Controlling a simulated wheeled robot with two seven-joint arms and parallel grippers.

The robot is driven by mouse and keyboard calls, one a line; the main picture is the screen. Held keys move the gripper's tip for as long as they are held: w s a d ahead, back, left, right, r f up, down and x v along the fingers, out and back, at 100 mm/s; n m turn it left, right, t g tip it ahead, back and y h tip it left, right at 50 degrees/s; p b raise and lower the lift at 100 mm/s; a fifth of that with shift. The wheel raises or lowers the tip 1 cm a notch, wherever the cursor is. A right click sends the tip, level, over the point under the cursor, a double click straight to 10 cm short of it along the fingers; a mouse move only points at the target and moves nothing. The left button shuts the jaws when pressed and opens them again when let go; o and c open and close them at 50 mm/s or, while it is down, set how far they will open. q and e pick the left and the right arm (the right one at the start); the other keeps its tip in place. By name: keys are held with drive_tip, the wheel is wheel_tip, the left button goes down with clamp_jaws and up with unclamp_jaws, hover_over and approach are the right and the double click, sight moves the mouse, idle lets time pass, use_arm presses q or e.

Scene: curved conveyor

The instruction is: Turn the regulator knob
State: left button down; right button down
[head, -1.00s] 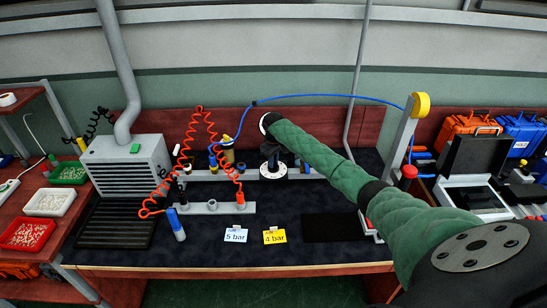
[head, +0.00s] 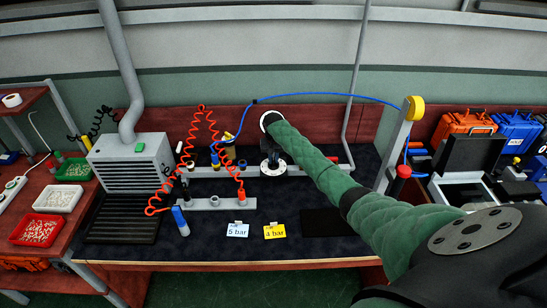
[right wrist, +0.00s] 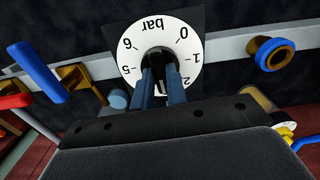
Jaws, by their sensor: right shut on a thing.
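The regulator's white round dial (head: 273,171) is on the grey rail at the back of the bench. In the right wrist view the dial (right wrist: 132,62) reads "bar", 0, 1, 2, 5 and 6; its other marks are hidden. My right gripper (right wrist: 161,75) has its two blue fingers on either side of the black knob (right wrist: 157,54) at the dial's centre, shut on it. In the head view the right gripper (head: 270,157) is over the dial, partly hidden by my arm. A "5 bar" card (head: 238,230) and a yellow "4 bar" card (head: 275,231) lie in front. My left gripper is out of view.
A coiled red hose (head: 163,190) hangs left of the regulator. A blue hose (head: 330,96) arches above my right arm. A blue-ringed fitting (right wrist: 274,54) sits on the rail beside the dial. The dark bench top around the cards is clear.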

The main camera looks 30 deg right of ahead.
drive_tip(key=shift+w+r+m, duration=0.1)
drive_tip(key=shift+r+m, duration=0.05)
drive_tip(key=shift+m, duration=0.25)
drive_tip(key=c, duration=1.4)
unclamp_jaws()
